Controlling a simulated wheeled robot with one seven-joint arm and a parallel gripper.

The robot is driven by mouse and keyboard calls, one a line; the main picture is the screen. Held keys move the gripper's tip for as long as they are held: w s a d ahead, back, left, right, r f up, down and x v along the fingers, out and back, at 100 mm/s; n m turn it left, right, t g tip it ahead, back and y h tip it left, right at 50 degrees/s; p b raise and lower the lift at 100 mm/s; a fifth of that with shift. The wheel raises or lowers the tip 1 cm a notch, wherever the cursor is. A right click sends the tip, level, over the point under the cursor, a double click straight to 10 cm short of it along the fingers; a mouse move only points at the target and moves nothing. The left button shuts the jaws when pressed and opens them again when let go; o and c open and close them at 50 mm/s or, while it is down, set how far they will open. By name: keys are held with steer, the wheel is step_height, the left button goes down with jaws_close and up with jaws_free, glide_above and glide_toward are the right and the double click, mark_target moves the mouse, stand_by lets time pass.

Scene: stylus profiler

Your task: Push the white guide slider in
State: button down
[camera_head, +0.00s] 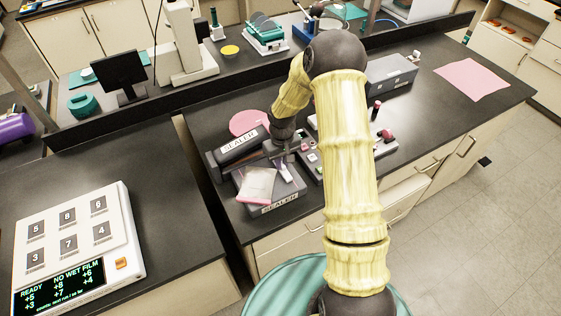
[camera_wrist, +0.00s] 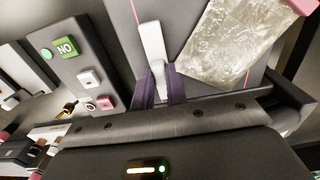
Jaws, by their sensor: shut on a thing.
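The white guide slider (camera_wrist: 152,42) is a narrow white bar on a grey plate in the wrist view. Its near end runs down between the two purple fingers of my gripper (camera_wrist: 161,84), which are shut on it. In the head view my gripper (camera_head: 280,158) reaches down over the sealer (camera_head: 238,147), a dark grey device labelled SEALER.
A pink round mat (camera_head: 248,122) lies behind the sealer. A white display unit (camera_head: 75,245) stands at left. A pink sheet (camera_head: 471,79) lies far right.

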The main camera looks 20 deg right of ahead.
steer(key=shift+a, duration=0.25)
steer(key=c, duration=1.4)
jaws_free()
steer(key=shift+a, duration=0.1)
steer(key=shift+d+r, duration=0.1)
steer(key=shift+d, duration=0.1)
step_height(320, 180, up, 17)
steer(key=b, duration=0.3)
steer(key=shift+a+r+b, duration=0.15)
steer(key=shift+b, duration=0.15)
